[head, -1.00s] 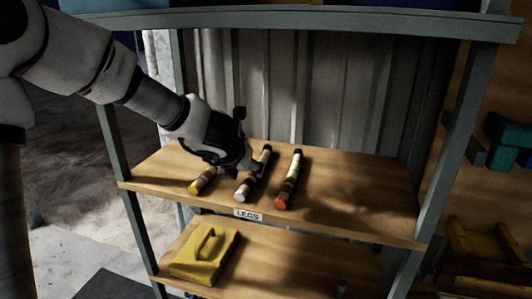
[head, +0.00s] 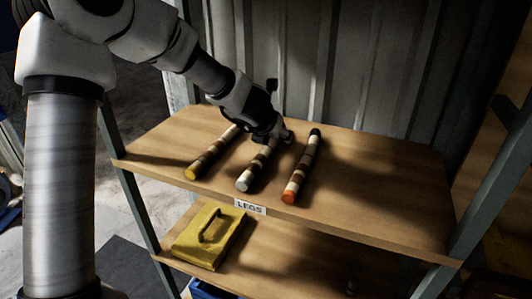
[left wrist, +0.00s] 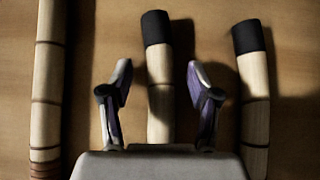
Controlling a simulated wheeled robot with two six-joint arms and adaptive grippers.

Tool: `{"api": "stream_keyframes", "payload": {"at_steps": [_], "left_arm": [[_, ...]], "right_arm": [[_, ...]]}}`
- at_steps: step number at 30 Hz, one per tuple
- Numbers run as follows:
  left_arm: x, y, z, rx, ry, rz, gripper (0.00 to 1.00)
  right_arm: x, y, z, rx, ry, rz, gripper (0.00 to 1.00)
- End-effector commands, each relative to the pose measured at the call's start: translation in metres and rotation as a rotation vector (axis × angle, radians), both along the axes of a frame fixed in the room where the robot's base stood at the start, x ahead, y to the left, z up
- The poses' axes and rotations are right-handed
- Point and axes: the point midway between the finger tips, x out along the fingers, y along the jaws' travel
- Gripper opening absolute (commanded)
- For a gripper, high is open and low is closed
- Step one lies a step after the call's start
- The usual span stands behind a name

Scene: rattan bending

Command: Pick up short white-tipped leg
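The white-tipped leg (head: 250,172) lies on the wooden shelf, the middle one of three banded legs; its white end faces the shelf's front edge. My left gripper (head: 275,134) is over its far part and hides some of it. In the left wrist view the fingers of my left gripper (left wrist: 159,75) are spread, one on each side of the middle leg (left wrist: 160,112), with its black end ahead of them. Gaps show between fingers and leg; I cannot tell how high the fingers are above the shelf. My right gripper is in no view.
The yellow-tipped leg (head: 208,157) lies to the left and the red-tipped leg (head: 301,170) to the right, both close by. The shelf (head: 385,190) is bare at the right. Grey posts and a ribbed back wall bound it. A yellow block (head: 205,245) with a handle sits below.

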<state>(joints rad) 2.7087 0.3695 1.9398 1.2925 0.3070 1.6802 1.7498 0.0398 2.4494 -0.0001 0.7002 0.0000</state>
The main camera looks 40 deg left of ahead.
Motion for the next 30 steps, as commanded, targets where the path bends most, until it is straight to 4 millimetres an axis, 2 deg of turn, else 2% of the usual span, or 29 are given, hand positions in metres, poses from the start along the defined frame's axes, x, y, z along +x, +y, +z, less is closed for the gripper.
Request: {"api": "stream_keyframes", "payload": {"at_steps": [3, 5, 6, 8, 9, 21, 26, 30], "left_arm": [[-0.001, 0.000, 0.000, 0.000, 0.001, 0.000, 0.59], [-0.001, 0.000, 0.000, 0.000, 0.001, 0.000, 0.41], [-0.001, 0.000, 0.000, 0.000, 0.001, 0.000, 0.27], [-0.001, 0.000, 0.000, 0.000, 0.001, 0.000, 0.06], [-0.001, 0.000, 0.000, 0.000, 0.002, 0.000, 0.00], [-0.001, 0.000, 0.003, -0.002, 0.004, 0.001, 0.00], [-0.001, 0.000, 0.018, 0.000, 0.002, 0.000, 0.00], [0.000, 0.000, 0.040, -0.001, 0.000, 0.001, 0.00]], "right_arm": [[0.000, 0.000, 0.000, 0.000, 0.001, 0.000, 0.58], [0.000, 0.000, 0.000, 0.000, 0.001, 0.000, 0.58], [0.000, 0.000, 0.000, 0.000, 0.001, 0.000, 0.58], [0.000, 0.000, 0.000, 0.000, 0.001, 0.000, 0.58], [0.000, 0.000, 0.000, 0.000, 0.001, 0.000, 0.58], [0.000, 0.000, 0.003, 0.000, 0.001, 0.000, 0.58], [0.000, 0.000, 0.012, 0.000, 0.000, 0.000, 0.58], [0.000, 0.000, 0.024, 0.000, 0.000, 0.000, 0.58]]}}
